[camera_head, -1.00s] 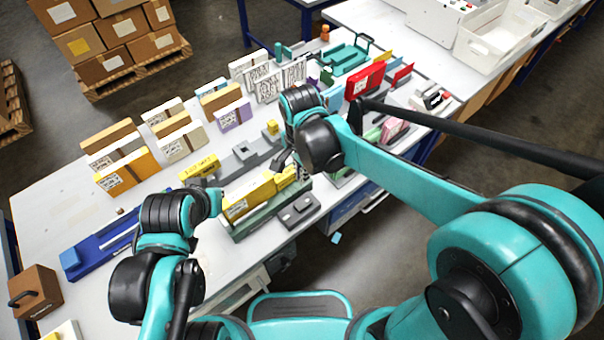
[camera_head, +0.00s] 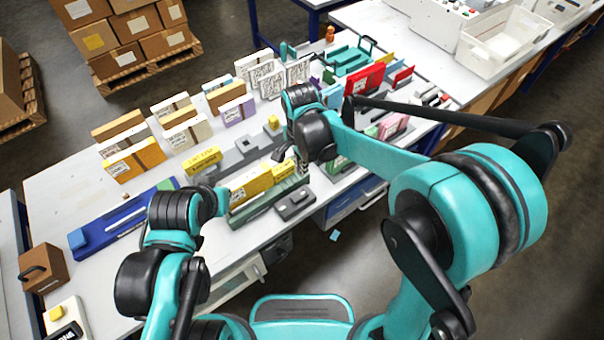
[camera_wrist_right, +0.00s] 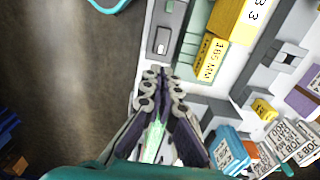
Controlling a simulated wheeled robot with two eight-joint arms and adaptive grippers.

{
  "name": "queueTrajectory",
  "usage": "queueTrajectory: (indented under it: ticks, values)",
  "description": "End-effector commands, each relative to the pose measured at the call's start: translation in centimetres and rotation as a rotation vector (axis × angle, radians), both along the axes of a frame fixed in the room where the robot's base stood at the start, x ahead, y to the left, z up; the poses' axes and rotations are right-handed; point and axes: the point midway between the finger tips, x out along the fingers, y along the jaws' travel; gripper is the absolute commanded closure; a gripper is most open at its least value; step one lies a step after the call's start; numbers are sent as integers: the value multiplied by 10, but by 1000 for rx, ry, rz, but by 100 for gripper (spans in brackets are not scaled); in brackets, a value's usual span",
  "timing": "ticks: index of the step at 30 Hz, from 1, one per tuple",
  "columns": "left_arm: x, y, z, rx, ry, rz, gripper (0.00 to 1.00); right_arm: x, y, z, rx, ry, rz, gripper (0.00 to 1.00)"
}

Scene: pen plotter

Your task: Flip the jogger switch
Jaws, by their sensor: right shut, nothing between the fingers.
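The jogger is a long green tray (camera_head: 262,206) at the table's front edge, with yellow blocks (camera_head: 250,186) in it. A grey box (camera_head: 296,207) with a small raised switch stands at its front right side. In the right wrist view the box (camera_wrist_right: 158,27) is at the top, with a small light switch piece (camera_wrist_right: 162,48) on its near end. My right gripper (camera_wrist_right: 160,72) is shut and empty, its tips short of the box in that picture.
Upright file blocks (camera_head: 135,160) and grey fixtures (camera_head: 245,150) stand behind the jogger. A blue tray (camera_head: 120,222) lies at left. Coloured folders (camera_head: 365,79) stand right of my right wrist. The floor in front of the table is open.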

Motion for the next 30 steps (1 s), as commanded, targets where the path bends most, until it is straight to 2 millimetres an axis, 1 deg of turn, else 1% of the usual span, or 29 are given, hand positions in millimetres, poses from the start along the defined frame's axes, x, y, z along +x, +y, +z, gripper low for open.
queueTrajectory:
  ticks: [1, 9, 15, 18, 21, 30]
  values:
    - [0, 0, -6, 0, 0, 0, 100, 0, 0, -13, 0, 0, 0, 100]
    - [0, 0, -27, 0, 0, 0, 100, 1, -1, -72, 0, 0, 0, 100]
    - [0, 0, -39, 0, 0, 0, 100, 1, -1, -106, 0, 0, 0, 100]
    - [0, 0, -43, 0, 0, 0, 100, 1, -1, -116, 0, 0, 0, 100]
    - [0, 0, -45, 0, 0, 0, 100, 1, -1, -121, 0, 0, 0, 100]
    - [0, 0, -44, 0, 0, 0, 100, 1, -1, -122, 0, 0, 0, 100]
